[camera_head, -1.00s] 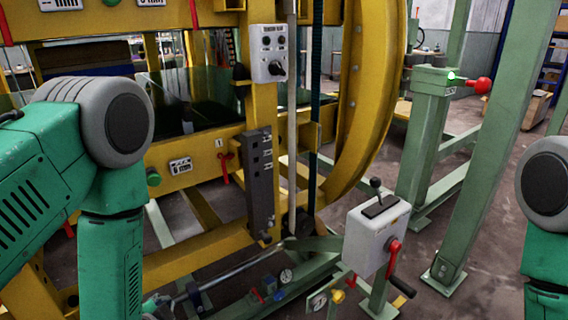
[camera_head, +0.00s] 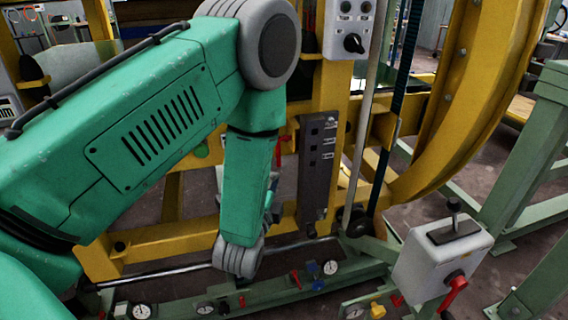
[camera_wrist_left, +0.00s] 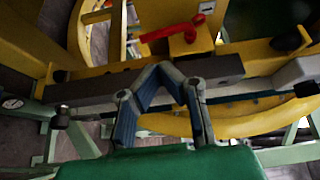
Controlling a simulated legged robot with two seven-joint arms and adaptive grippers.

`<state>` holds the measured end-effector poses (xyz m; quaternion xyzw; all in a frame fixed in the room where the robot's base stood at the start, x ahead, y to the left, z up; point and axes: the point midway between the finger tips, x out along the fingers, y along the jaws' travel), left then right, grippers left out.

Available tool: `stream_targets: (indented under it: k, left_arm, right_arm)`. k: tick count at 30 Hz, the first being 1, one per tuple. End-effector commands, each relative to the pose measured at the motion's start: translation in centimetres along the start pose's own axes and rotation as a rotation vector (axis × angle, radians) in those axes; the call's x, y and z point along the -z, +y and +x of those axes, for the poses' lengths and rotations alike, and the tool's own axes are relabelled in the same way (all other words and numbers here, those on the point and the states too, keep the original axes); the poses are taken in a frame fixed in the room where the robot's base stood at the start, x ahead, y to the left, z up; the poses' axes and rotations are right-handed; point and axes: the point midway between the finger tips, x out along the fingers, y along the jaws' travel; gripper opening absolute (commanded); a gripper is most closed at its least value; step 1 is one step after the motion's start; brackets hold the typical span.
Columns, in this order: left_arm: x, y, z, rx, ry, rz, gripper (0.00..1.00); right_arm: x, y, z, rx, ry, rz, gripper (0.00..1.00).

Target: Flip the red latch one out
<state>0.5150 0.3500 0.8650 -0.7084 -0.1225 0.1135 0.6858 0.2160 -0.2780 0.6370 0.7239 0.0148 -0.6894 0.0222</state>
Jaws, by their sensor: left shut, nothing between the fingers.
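The red latch (camera_wrist_left: 172,32) shows in the left wrist view as a red handle on a red mount, fixed to the yellow frame above my fingertips. In the head view only a bit of red (camera_head: 281,150) shows beside my left forearm, which hides most of that spot. My left gripper (camera_wrist_left: 158,69) is shut and empty, its fingers meeting in a peak below the latch in the wrist picture. They appear apart from the latch. In the head view the gripper is mostly hidden behind my forearm. My right gripper is not in view.
A dark grey upright block (camera_head: 318,175) is on the yellow frame (camera_head: 335,90) to the right of my forearm. A control box with a black knob (camera_head: 353,43) is above it. A white box (camera_head: 440,262) with a red crank stands at lower right. Gauges (camera_head: 331,267) line the green rail below.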

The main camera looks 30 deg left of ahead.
Motion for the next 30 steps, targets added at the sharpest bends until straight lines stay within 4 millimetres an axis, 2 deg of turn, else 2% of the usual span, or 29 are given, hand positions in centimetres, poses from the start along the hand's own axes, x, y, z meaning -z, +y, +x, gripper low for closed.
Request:
stream_targets:
  k: [16,21,30]
  left_arm:
    - [0.2,-0.1,8.5,0.003,0.001,-0.001,0.00]
    - [0.1,-0.1,9.5,0.001,0.000,-0.001,0.00]
    - [0.2,-0.2,9.6,0.001,0.000,0.003,0.00]
  right_arm:
    - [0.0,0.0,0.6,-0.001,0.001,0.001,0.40]
    - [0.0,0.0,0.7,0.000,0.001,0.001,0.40]
    - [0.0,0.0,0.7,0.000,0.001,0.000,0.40]
